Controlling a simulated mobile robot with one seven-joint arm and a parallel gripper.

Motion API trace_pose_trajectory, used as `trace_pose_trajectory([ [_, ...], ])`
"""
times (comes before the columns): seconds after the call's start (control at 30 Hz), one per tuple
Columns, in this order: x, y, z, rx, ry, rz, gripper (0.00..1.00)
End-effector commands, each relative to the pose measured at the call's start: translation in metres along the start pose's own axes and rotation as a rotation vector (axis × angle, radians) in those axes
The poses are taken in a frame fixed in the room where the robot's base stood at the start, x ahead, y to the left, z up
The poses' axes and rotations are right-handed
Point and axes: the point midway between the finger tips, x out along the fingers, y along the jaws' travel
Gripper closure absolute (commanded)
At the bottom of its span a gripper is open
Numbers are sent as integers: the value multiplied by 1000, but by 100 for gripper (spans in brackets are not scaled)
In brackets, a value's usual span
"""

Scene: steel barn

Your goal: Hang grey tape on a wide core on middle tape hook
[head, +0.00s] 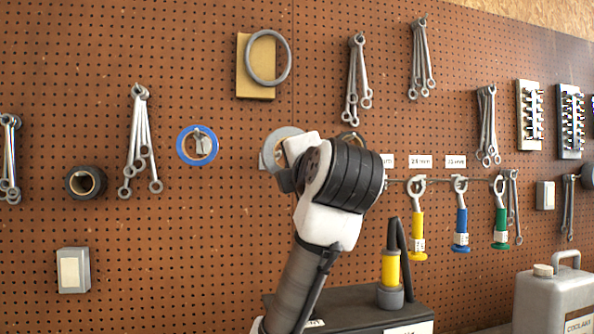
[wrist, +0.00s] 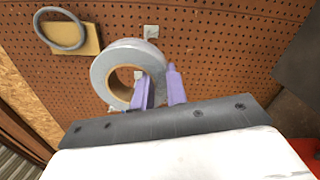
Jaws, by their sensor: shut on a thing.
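The grey tape on a wide core (wrist: 106,64) is held at its lower right rim between the two purple fingers of my gripper (wrist: 159,82). Its round face and open tan core show in the wrist view, close to the pegboard. In the head view the grey tape (head: 270,151) shows only partly, behind my gripper (head: 287,172). A small pale piece (wrist: 138,75) shows through the core opening; I cannot tell whether it is the middle tape hook, or whether the tape touches any hook.
A blue tape roll (head: 181,145) and a black tape roll (head: 72,183) hang left on the pegboard (head: 210,215). A grey ring (head: 288,60) hangs above on a tan board. Wrenches and coloured-handled tools hang around. A dark box (head: 350,298) stands below right.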

Motion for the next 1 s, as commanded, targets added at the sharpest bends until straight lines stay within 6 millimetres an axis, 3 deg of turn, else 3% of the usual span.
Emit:
trace_pose_trajectory([
  [1.0, 61, -5, -2, 1, 1, 0, 100],
])
